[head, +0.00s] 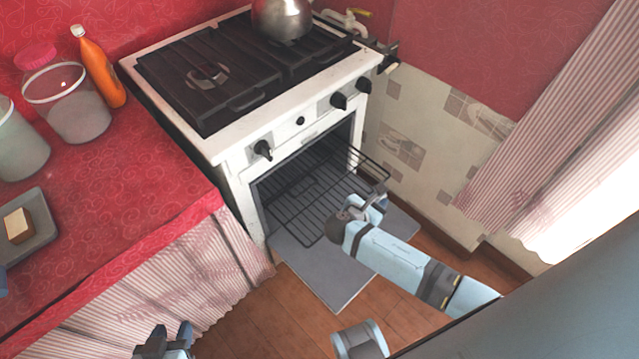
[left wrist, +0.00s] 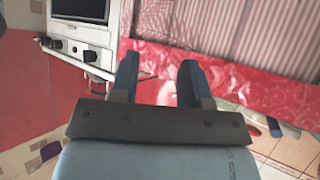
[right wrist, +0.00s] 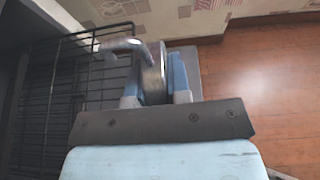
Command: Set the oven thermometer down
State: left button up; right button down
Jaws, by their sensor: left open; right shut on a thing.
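My right gripper (head: 376,203) is at the oven rack, in front of the open oven. In the right wrist view it is shut on a round metal thing with a curved hook, which looks like the oven thermometer (right wrist: 152,75). The thermometer is seen edge-on between the fingers, so its face is hidden. The wire rack (head: 318,205) sticks out of the oven and lies beside and below the gripper; I cannot tell whether the thermometer touches it. My left gripper (head: 165,340) is open and empty at the bottom of the head view, in front of the curtained counter.
The white stove (head: 225,140) has a kettle (head: 283,18) on top. Its oven door (head: 335,285) hangs open and low. The red counter (head: 130,215) at left holds jars, an orange bottle (head: 100,70) and a tray (head: 40,240). Wooden floor is free in front.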

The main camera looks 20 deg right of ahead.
jog(key=shift+s+d+f, duration=0.1)
jog(key=shift+s+f, duration=0.25)
jog(key=shift+f, duration=0.15)
jog(key=shift+w, duration=0.35)
jog(key=b, duration=0.5)
send_over(326, 186)
jog(key=shift+s+f+b, duration=0.2)
jog(key=shift+f+b, duration=0.45)
jog(key=shift+f, duration=1.05)
notch_tip(326, 186, down, 4)
jog(key=shift+r+b, duration=0.25)
jog(key=shift+b, duration=0.85)
jog(key=shift+w+f, duration=0.15)
jog(key=shift+f, duration=0.05)
jog(key=shift+r, duration=0.15)
jog(key=c, duration=1.1)
grip_release()
jog(key=shift+f, duration=0.2)
pick_arm(q)
jog(key=shift+w+d+f+t+h, duration=0.25)
jog(key=shift+d+t+h, duration=0.1)
jog(key=shift+d, duration=0.1)
jog(key=shift+w+d+f+t+h, duration=0.2)
jog(key=shift+d+t+h, duration=0.05)
jog(key=shift+d+t, duration=0.15)
